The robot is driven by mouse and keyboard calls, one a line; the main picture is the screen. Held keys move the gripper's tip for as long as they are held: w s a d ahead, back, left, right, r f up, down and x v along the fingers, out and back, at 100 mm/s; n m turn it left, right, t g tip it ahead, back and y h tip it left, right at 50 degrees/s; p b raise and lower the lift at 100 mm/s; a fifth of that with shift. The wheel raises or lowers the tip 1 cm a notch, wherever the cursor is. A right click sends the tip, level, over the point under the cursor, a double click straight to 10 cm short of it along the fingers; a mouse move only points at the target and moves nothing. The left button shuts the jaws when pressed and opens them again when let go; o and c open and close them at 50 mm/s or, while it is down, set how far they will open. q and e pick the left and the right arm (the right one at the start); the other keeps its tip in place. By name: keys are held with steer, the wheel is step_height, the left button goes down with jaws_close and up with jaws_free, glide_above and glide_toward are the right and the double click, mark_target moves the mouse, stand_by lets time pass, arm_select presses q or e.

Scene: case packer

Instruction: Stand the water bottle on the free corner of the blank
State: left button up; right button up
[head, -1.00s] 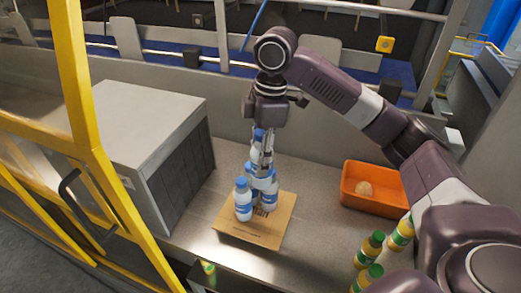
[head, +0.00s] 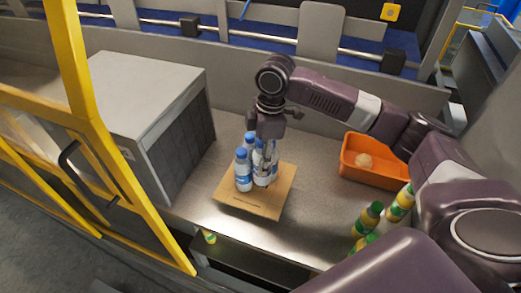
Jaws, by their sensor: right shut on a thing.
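The flat brown cardboard blank (head: 240,203) lies on the grey counter. Water bottles with blue caps and blue-white labels stand close together on it: one at the front left (head: 243,174) and one behind it (head: 250,141). My right gripper (head: 268,158) comes down from above, shut on another water bottle (head: 260,172) at the right of this group. This bottle looks upright and low over the blank; I cannot tell whether its base touches. The fingers partly hide it and whatever stands behind it. My left gripper is not in view.
An orange bin (head: 375,176) with a round pale item stands to the right. Several green-yellow bottles (head: 368,218) stand at the front right, near my arm. A grey box-shaped machine (head: 150,110) is at the left, behind a yellow frame (head: 75,80).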

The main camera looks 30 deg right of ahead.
steer(key=shift+f+b, duration=0.5)
steer(key=shift+f, duration=2.35)
steer(key=shift+f, duration=0.45)
steer(key=o, duration=1.5)
steer(key=shift+c, duration=0.2)
